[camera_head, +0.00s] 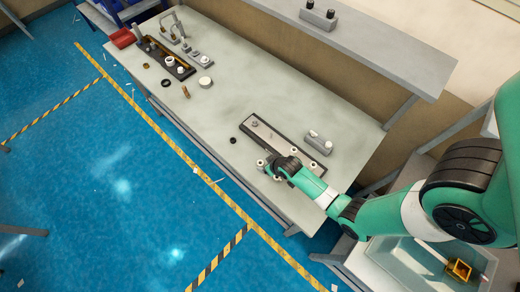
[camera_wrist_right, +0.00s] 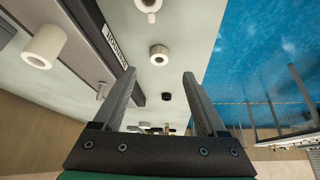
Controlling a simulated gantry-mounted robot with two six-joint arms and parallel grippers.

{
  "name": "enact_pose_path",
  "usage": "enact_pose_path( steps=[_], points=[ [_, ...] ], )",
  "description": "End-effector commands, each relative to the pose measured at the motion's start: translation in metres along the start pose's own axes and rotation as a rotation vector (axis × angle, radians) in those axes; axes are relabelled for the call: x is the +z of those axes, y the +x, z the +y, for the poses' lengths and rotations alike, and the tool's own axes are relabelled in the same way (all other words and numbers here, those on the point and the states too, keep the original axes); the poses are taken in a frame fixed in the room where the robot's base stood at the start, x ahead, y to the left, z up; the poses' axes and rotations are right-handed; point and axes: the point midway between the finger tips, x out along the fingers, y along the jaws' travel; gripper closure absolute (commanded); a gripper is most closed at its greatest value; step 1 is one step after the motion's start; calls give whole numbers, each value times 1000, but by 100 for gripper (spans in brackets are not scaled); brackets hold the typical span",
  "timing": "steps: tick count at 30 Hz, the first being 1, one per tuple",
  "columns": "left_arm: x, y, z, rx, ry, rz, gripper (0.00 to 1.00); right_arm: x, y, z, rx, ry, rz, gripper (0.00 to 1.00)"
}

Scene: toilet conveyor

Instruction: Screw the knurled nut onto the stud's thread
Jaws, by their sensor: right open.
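My right gripper (camera_head: 270,165) is over the near end of a dark-framed fixture (camera_head: 285,136) on the bench. It also shows in the right wrist view (camera_wrist_right: 160,74), open, with nothing held between its fingers. A small black ring (camera_wrist_right: 166,97) lies farther off on the bench. A short grey stud (camera_wrist_right: 102,90) stands on the fixture, left of the fingers. Knurling and thread are too small to make out. My left gripper is not in view.
A pale cylinder (camera_wrist_right: 44,45) stands on the fixture. A grey block with white tops (camera_head: 317,143) is beside it. A dark tray with parts (camera_head: 170,62) and a red bin (camera_head: 122,38) are at the far end. A raised shelf (camera_head: 375,45) runs behind. The bench middle is clear.

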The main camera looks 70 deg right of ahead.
Motion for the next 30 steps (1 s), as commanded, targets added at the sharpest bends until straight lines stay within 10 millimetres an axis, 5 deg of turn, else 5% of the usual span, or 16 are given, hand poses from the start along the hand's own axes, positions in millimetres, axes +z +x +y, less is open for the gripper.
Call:
enact_pose_path(
  steps=[3, 11, 19, 27, 30],
  points=[
    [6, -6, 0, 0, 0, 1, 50, 0, 20, 0, 0, 0, 1, 26],
    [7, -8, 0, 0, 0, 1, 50, -1, 30, 0, 0, 1, 2, 26],
    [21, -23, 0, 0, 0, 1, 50, -2, 72, 2, -1, 1, 2, 26],
    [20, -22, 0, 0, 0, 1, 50, -4, 75, 2, -1, 0, 3, 26],
    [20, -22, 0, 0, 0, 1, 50, -4, 75, 2, -1, 0, 3, 40]
  ],
)
